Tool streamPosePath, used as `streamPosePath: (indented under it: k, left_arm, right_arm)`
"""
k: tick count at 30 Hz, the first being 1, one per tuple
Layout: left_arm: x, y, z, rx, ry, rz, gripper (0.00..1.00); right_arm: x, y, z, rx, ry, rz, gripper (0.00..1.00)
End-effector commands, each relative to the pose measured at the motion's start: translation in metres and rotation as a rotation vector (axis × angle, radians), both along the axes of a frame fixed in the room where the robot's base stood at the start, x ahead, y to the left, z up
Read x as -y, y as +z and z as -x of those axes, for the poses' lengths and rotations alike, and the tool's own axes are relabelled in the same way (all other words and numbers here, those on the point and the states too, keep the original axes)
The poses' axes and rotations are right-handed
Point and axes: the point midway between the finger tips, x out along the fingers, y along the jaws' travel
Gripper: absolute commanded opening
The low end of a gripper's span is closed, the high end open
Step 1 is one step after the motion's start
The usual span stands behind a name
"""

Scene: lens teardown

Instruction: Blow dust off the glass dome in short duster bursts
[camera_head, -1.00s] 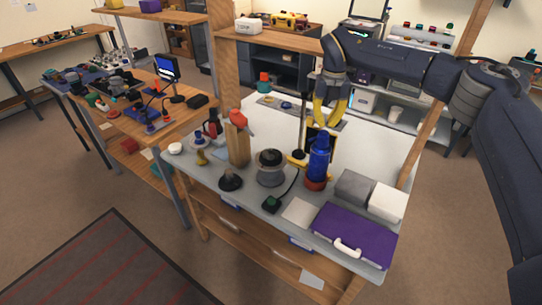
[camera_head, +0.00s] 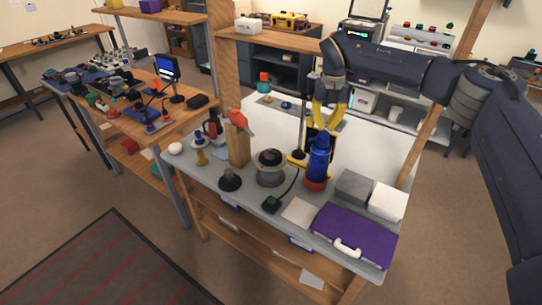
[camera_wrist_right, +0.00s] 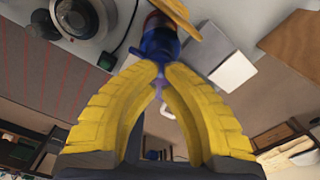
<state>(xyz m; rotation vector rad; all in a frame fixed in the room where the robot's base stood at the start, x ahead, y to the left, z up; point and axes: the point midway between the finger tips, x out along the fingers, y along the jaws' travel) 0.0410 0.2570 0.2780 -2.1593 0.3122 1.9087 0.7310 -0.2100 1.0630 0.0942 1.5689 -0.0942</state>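The blue duster bottle (camera_head: 317,166) with a red base stands upright on the grey workbench (camera_head: 225,195). In the right wrist view the blue bottle (camera_wrist_right: 160,38) lies just past my fingertips. My right gripper (camera_head: 326,131) points down at the bottle's top, its yellow fingers parted. I cannot tell whether they touch the bottle. A round grey piece with a dark top (camera_head: 270,166) stands left of the bottle and may hold the glass dome. It also shows in the right wrist view (camera_wrist_right: 78,16). No dust can be made out. My left gripper is not in view.
A purple case (camera_head: 352,236), grey block (camera_head: 353,187) and white block (camera_head: 387,202) lie right of the bottle. A wooden block (camera_head: 238,150) with a red-topped item stands to the left. A black puck (camera_head: 230,182) and a small cabled box (camera_head: 271,204) sit in front.

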Motion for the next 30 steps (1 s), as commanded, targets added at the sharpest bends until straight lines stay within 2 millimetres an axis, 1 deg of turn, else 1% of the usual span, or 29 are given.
streamPosePath:
  k: [26, 30]
  left_arm:
    - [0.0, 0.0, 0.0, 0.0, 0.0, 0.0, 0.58]
    - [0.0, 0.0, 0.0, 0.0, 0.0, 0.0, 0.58]
  right_arm:
    - [0.0, -0.03, 0.0, -0.001, 0.0, 0.0, 0.0]
    - [0.0, -0.03, 0.0, 0.0, 0.0, 0.0, 0.0]
